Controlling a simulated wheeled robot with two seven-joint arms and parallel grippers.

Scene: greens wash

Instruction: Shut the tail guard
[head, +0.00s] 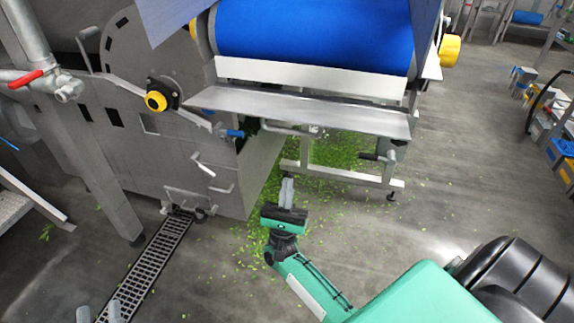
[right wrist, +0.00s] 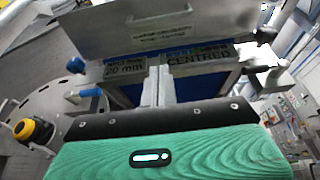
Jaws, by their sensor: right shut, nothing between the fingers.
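A long grey metal flap (head: 310,108), which looks like the tail guard, juts out tilted below the blue belt's end. In the right wrist view a grey plate with a small label (right wrist: 160,33) fills the top; I cannot tell for sure that it is the same flap. My right gripper (head: 287,183) is shut and empty, below and in front of the flap in the head view. In the right wrist view its fingers (right wrist: 158,85) overlap plates marked "20 mm" and "CENTRED"; contact cannot be told. My left gripper (head: 99,312) shows only two separated fingertips at the bottom left.
The blue belt (head: 310,38) lies above a white strip. A grey machine housing with a yellow-and-black knob (head: 156,101) stands at left. Green leaf scraps (head: 335,160) litter the floor under the frame. A drain grate (head: 150,265) runs at left.

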